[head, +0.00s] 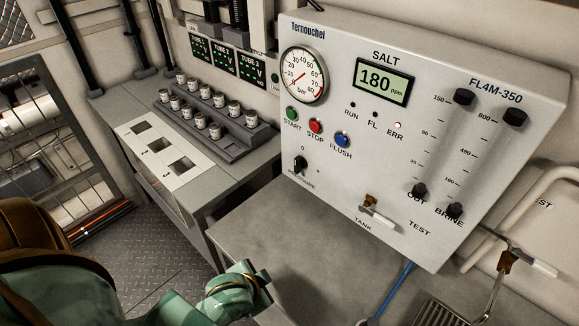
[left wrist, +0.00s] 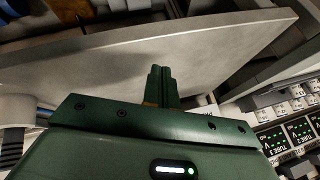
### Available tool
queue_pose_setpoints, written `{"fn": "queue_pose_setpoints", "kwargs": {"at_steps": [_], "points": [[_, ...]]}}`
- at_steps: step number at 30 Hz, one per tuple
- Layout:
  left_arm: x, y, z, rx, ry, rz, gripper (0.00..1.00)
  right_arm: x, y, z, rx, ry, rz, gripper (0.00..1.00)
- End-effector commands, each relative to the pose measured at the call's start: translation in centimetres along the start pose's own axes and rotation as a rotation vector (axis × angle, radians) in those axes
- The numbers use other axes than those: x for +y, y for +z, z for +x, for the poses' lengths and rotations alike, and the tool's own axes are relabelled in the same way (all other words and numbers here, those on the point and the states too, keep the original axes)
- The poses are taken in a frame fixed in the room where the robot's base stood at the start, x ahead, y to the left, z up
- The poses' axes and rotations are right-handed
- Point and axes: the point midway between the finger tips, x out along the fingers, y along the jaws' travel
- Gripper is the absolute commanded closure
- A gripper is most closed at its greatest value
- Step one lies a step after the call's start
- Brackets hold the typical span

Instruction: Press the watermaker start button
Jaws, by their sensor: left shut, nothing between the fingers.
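The green START button (head: 291,113) is on the watermaker panel (head: 330,165), below the round pressure gauge (head: 304,75). The red STOP button (head: 315,126) and blue FLUSH button (head: 342,140) sit to its right. The display (head: 383,81) reads 180 ppm, and the ERR light (head: 398,125) looks lit. In the left wrist view my left gripper (left wrist: 161,75) is shut and empty, with a grey slab behind it. In the head view my left arm shows at the bottom, well below the button; its fingertips cannot be made out there. My right gripper is not in view.
A grey bench (head: 285,250) lies below the panel. A black PRESSURE knob (head: 300,164) and a TANK valve (head: 377,211) stick out from it. A rack of small jars (head: 215,120) stands to the left. A pipe (head: 520,205) runs at the right.

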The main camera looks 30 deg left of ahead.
Motion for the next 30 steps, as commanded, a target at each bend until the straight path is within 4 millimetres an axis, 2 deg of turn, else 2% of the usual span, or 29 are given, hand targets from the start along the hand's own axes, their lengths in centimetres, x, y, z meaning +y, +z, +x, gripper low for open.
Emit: {"fn": "queue_pose_setpoints", "kwargs": {"at_steps": [1,3,8,12,15,18,22,26,30], "points": [[-0.3,-2.0,0.0,0.068,0.017,-0.087,1.0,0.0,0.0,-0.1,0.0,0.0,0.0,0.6],[-0.7,-4.7,0.2,0.172,0.056,-0.237,1.0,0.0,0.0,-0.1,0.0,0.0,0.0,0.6],[-2.5,-10.7,-0.3,0.409,0.15,-0.584,1.0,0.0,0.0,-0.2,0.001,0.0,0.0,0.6],[-5.4,-15.2,-1.6,0.61,0.234,-0.887,1.0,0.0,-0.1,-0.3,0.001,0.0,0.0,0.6],[-8.0,-17.9,-2.8,0.752,0.297,-1.105,1.0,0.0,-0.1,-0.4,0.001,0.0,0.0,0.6],[-11.0,-19.9,-4.2,0.895,0.364,-1.327,1.0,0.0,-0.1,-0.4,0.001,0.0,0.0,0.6],[-15.5,-21.4,-6.1,1.088,0.458,-1.624,1.0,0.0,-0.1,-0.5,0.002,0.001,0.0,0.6],[-19.9,-21.6,-7.7,1.278,0.555,-1.918,1.0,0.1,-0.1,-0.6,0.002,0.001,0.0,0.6],[-23.6,-20.6,-8.7,1.45,0.646,-2.186,1.0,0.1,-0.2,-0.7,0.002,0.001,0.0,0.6]]}}
